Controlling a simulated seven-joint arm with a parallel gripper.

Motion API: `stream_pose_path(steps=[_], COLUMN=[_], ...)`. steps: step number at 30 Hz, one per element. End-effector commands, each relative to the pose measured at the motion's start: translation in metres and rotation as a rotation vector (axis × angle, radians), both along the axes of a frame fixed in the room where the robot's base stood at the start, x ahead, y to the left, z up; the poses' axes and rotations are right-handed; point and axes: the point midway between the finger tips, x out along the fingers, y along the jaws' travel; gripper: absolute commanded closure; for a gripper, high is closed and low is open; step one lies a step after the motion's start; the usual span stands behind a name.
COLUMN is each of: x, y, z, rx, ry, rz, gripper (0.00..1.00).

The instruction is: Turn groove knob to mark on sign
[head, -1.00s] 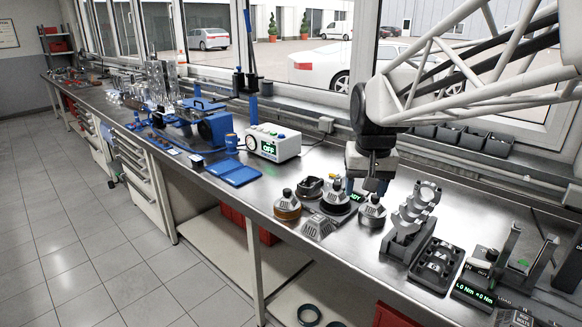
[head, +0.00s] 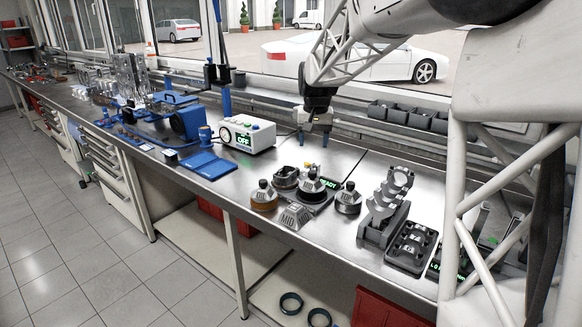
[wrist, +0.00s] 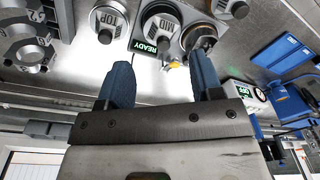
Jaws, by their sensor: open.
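A grey wedge sign (head: 296,215) reading MID stands at the front of a group of round, dark-topped pieces. The middle piece (head: 311,188) sits on a base with a green READY display (head: 329,183); in the wrist view its face reads MID (wrist: 161,24). A piece marked TOP (wrist: 112,20) is beside it, and a brown-sided piece (head: 264,197) stands left in the head view. I cannot tell which part is the groove knob. My gripper (head: 313,140) is open and empty behind the group, its blue fingers pointing down; they also show in the wrist view (wrist: 160,75).
A white box (head: 247,136) with a green OFF display stands left of my gripper, with a blue tray (head: 206,165) before it. A grey stepped stand (head: 385,205) and a dark tray (head: 411,246) are to the right. Dark bins (head: 408,115) line the back.

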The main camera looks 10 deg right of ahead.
Motion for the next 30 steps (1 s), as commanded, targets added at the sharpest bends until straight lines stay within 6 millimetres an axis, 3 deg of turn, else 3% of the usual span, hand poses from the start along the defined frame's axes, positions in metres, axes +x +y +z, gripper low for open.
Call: stream_pose_path(steps=[3,17,30], x=[0.03,0.133,0.223], y=[0.001,0.004,0.008], z=[-0.011,-0.06,-0.124], rx=[0.002,0.01,0.015], ry=[0.01,0.042,0.073], rz=[-0.01,-0.048,-0.084], gripper=[0.4,0.4,0.4])
